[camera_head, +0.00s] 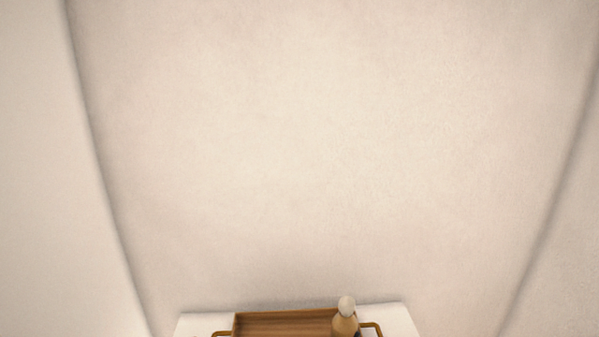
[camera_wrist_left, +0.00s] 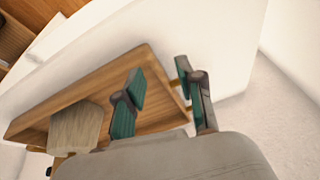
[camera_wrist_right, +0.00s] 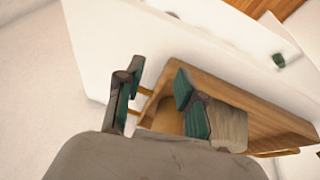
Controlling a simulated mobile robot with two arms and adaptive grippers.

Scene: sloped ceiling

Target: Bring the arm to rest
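My left gripper (camera_wrist_left: 162,92) shows in the left wrist view with its two green-padded fingers apart, open and empty. It is over one end of a wooden tray (camera_wrist_left: 90,95), close to the tray's handle. My right gripper (camera_wrist_right: 155,90) shows in the right wrist view, also open, with a tray handle (camera_wrist_right: 145,91) visible between its fingers. I cannot tell whether either gripper touches the tray. Neither gripper shows in the head view. There the tray (camera_head: 285,322) is at the bottom edge, its near part cut off.
The tray is on a white table (camera_head: 400,316) in front of a pale wall. A tan bottle-like thing (camera_head: 345,322) with a pale round top is at the tray's right end. A wooden block (camera_wrist_left: 75,130) is at the tray in the left wrist view. Pale floor is beside the table.

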